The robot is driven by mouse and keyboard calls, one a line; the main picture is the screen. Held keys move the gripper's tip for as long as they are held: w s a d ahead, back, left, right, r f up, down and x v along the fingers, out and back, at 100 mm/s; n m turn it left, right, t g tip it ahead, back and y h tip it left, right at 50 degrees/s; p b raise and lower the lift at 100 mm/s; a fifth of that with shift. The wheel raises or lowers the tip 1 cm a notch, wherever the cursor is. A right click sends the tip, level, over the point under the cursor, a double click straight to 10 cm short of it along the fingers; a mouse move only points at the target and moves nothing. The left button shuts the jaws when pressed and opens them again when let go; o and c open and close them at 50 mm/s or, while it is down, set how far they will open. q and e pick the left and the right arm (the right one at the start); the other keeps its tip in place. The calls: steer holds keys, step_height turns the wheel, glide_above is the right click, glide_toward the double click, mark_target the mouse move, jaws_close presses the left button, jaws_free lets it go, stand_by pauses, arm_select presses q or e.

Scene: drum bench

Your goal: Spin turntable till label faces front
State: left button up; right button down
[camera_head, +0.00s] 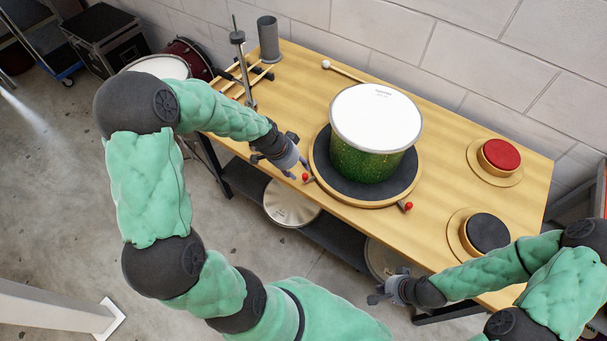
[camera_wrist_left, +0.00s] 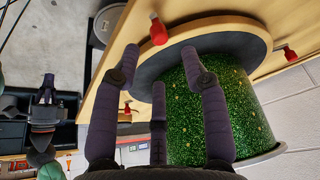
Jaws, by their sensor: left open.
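A green glittery drum (camera_head: 360,159) with a white head stands upright on the round turntable (camera_head: 314,164), which has a dark top and wooden rim. Small dark print shows on the head near its back edge; no label shows on the visible shell. Red-tipped pegs (camera_head: 408,206) stick out from the rim, one (camera_head: 306,177) beside my left gripper. My left gripper (camera_head: 290,168) is open and empty at the rim's left front. In the left wrist view its fingers (camera_wrist_left: 160,85) spread before the drum (camera_wrist_left: 228,100), near a red peg (camera_wrist_left: 158,30). My right gripper (camera_head: 376,293) looks open and empty, off the front edge.
The wooden bench (camera_head: 440,148) carries a red button (camera_head: 501,154) and a black button (camera_head: 486,232) at right. A grey cup (camera_head: 268,40), a metal stand (camera_head: 242,65) and a mallet (camera_head: 345,72) are at the back. A block wall stands behind.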

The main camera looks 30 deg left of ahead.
mark_target(305, 175)
arm_select(q)
steer(key=b+x, duration=0.1)
steer(key=x, duration=0.5)
steer(key=shift+w+d+f, duration=0.1)
steer(key=shift+w+f, duration=0.1)
jaws_close()
